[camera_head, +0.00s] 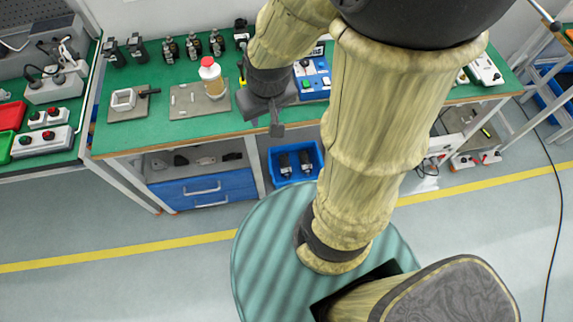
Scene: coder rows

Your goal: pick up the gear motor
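I cannot tell for sure which thing is the gear motor. Two black motor-like units (126,51) stand at the back left of the green bench (160,132). Several smaller dark units (193,46) stand in a row to their right. More black parts (295,163) lie in a blue bin below the bench. My gripper (276,127) hangs over the bench's front edge, right of a grey plate and apart from the motor-like units.
A white bottle with a red cap (211,77) stands on the grey plate (187,103). A square frame part (124,99) lies left of it. A blue panel (313,78) is right of my gripper. My arm hides part of the bench. The floor in front is clear.

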